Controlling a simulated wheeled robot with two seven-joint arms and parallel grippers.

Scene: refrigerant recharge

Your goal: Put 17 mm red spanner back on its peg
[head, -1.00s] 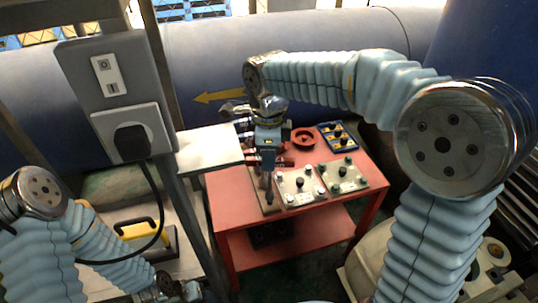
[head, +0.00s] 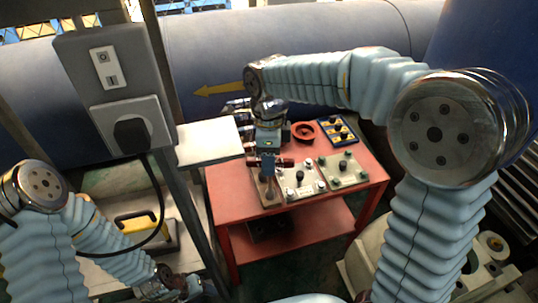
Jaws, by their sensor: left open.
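My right gripper (head: 269,189) points down over the left part of the red table, beside the nearer plate of knobs. Its fingers are small and seen from above, so I cannot tell whether they are open or shut. Dark red parts (head: 285,162) show on both sides of it; I cannot tell whether they belong to a spanner. The 17 mm red spanner and its peg cannot be made out for certain. My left gripper (head: 192,290) is open, low at the bottom edge, left of the table and away from it.
The red table (head: 232,200) carries two pale plates with knobs (head: 343,170), a red ring (head: 304,131) and a blue tray (head: 338,131). A grey post with a socket box (head: 130,125) and cable stands at left. A yellow-handled case (head: 135,225) lies behind my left arm.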

